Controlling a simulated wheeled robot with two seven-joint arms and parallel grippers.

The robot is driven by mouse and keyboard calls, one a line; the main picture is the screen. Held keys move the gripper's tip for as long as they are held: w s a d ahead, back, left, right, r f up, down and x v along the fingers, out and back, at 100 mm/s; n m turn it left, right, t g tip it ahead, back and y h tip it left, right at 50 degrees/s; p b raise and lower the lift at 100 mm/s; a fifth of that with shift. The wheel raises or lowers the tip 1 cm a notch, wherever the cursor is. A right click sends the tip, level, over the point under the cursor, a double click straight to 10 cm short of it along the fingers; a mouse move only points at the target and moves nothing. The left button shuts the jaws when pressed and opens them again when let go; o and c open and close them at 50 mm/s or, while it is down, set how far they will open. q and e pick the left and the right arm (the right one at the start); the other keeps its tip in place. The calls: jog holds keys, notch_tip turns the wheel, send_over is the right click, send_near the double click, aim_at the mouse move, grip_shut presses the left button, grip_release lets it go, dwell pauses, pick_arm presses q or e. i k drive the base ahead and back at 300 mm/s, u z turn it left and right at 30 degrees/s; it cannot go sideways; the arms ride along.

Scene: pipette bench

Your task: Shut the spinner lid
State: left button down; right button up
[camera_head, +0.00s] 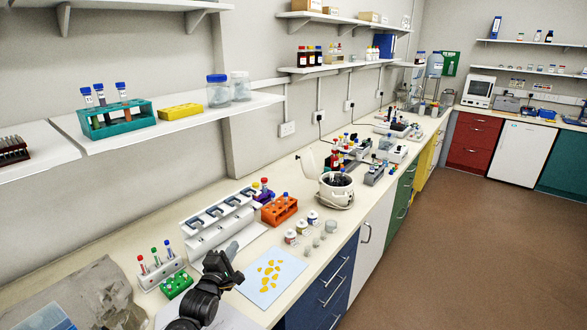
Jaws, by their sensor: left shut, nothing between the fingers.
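The spinner (337,198) is a small white rounded machine on the bench, right of the picture's middle. Its dark inside shows from above. A pale rounded panel, which looks like its lid (308,164), stands raised at its back left. Tubes are close behind the spinner. My left gripper (234,248) is shut and empty. It is over the front of the bench, left of the spinner and well apart from it. My right gripper is not in view.
An orange tube rack (279,210) and several small jars (302,228) stand between my left gripper and the spinner. A white pipette stand (215,224) is behind the gripper. A pale sheet with yellow pieces (290,265) lies to its right. A wall shelf (180,122) hangs above.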

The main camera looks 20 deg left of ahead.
aim_at(308, 165)
jog(key=i, duration=1.5)
